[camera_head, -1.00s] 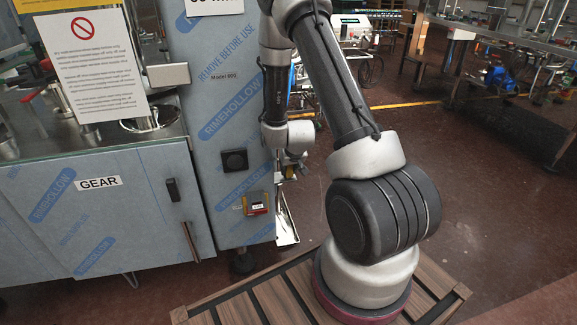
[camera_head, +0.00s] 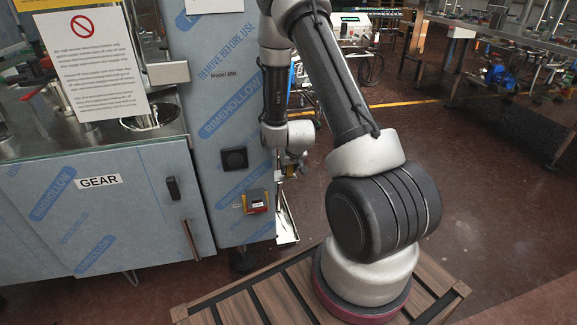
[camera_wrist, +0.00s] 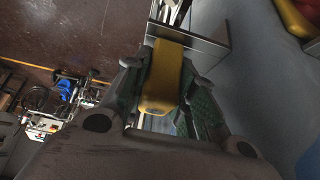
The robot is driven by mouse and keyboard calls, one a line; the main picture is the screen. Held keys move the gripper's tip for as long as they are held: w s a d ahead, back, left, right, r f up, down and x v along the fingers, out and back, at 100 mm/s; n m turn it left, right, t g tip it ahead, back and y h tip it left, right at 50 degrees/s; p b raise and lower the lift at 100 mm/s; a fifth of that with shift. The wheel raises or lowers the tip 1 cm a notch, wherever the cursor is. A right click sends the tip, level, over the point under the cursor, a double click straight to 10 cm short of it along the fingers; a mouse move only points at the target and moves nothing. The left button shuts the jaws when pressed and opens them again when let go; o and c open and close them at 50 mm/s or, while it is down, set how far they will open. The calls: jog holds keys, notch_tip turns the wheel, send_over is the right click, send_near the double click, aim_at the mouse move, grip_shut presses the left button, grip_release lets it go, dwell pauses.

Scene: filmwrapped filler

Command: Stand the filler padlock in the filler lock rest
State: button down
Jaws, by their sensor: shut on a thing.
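The yellow padlock (camera_wrist: 165,78) is between the fingers of my gripper (camera_wrist: 170,86) in the wrist view. My gripper is shut on it, and its lower end shows between the green-grey finger pads. In the head view my gripper (camera_head: 283,172) is small and partly hidden, beside the right side of the filler cabinet. A grey metal holder (camera_wrist: 205,45), which looks like the lock rest, lies just beyond the padlock in the wrist view. It also shows as a pale bracket (camera_head: 287,225) low on the cabinet's side. I cannot tell whether padlock and holder touch.
The film-wrapped filler cabinet (camera_head: 225,125) stands close left of my gripper. Open red-brown floor (camera_head: 480,190) lies to the right; benches stand behind.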

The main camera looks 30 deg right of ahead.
jog(key=c, duration=1.1)
grip_release()
jog(key=shift+f, duration=0.1)
jog(key=v, duration=1.2)
jog(key=s+a+g+y, duration=0.2)
jog(key=s+a+g, duration=0.25)
jog(key=s, duration=0.55)
jog(key=s+r+n, duration=0.1)
jog(key=s+r, duration=0.3)
jog(key=r, duration=0.5)
jog(key=s+r+n+t, duration=0.1)
jog(key=s+r, duration=0.4)
jog(key=r, duration=0.4)
jog(key=s+a+r+n+t, duration=0.1)
jog(key=s+r, duration=0.4)
jog(key=r, duration=0.4)
jog(key=shift+s+t, duration=0.2)
jog(key=shift+t, duration=0.05)
